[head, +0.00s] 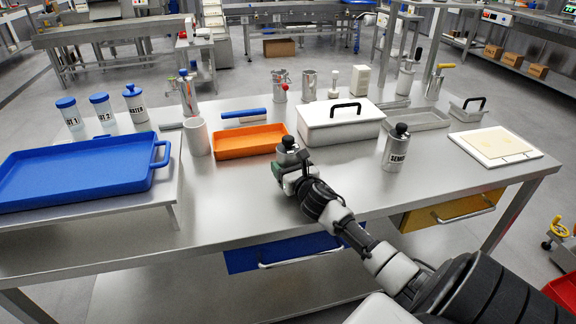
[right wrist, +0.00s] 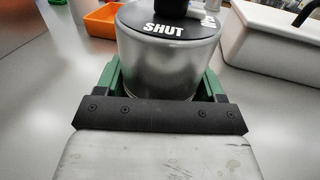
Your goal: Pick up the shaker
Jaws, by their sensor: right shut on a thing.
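My right gripper (head: 290,165) reaches over the middle of the steel table. It is shut on a metal shaker (head: 288,146) with a dark top. In the right wrist view the shaker (right wrist: 168,68) stands upright between the green fingers, and its black lid reads "SHUT". I cannot tell whether its base touches the table, as my gripper hides it. A second metal shaker (head: 396,150), with a black knob and a label partly readable as "SEMO", stands to the right. My left gripper is not in view.
An orange tray (head: 250,152) lies behind and left of the held shaker; a white lidded box (head: 340,135) stands behind and right. A blue tray (head: 80,180) is at the left, a pale board (head: 495,145) at the right. Several jars and tools line the back. The front table strip is clear.

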